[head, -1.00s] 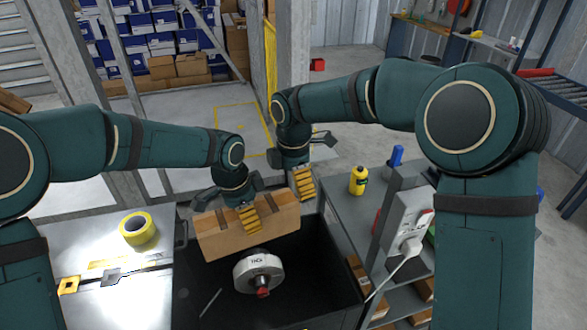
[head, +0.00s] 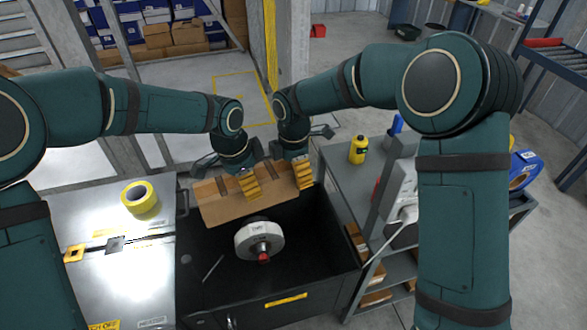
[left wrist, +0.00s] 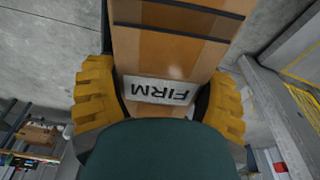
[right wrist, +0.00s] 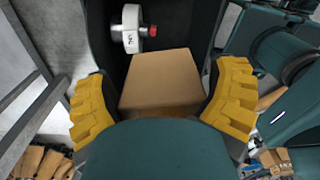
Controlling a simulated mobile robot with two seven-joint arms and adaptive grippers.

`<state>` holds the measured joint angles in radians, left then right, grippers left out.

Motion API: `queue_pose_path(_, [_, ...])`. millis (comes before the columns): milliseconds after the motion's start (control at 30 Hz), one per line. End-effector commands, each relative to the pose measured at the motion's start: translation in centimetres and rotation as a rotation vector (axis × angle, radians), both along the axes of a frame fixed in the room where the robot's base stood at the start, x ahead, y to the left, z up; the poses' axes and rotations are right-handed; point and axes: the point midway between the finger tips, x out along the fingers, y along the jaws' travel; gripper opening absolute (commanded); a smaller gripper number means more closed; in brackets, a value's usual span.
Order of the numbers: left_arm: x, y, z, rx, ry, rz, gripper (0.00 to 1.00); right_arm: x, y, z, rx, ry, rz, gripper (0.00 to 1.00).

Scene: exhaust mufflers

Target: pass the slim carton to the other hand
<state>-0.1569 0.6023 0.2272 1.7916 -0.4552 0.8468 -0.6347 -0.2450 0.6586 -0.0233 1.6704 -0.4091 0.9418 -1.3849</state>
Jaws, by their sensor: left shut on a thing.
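The slim carton (head: 225,205) is a long brown box held over the black bin. My left gripper (head: 250,186) is shut on it near its middle. My right gripper (head: 303,175) is at the carton's right end. In the right wrist view the plain carton end (right wrist: 161,80) is between the spread fingers of the right gripper (right wrist: 162,100), with gaps on both sides.
The black bin (head: 325,245) holds a white round part (head: 258,240) with a red tip. A metal table (head: 125,275) with yellow tape (head: 139,198) is on the left. A grey shelf cart (head: 345,180) with a yellow bottle (head: 358,150) is on the right.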

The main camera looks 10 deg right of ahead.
Motion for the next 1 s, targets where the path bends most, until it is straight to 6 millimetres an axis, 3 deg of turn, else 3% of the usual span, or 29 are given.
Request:
queue_pose_path(300, [-0.1,-0.2,0.0,-0.001,0.001,-0.005,0.29,0.1,0.1,0.1,0.002,-0.004,0.0,0.34])
queue_pose_path(333, [-0.1,-0.2,0.0,-0.001,0.002,-0.005,0.85,0.1,0.1,0.1,0.004,-0.005,0.0,0.34])
queue_pose_path(367, [-0.1,-0.2,0.0,-0.001,0.002,-0.005,0.96,0.1,0.1,0.2,0.004,-0.005,-0.001,0.34])
queue_pose_path(400, [-0.1,-0.2,0.0,-0.001,0.002,-0.004,1.0,0.1,0.1,0.2,0.004,-0.005,-0.001,0.34])
queue_pose_path(767, [-0.1,0.0,0.6,0.0,0.001,-0.002,1.0,0.1,0.1,0.1,0.002,-0.004,0.0,0.34])
queue_pose_path(1000, [-0.2,0.5,4.7,-0.002,-0.004,-0.003,1.0,0.1,0.1,0.1,0.002,-0.003,0.0,0.34])
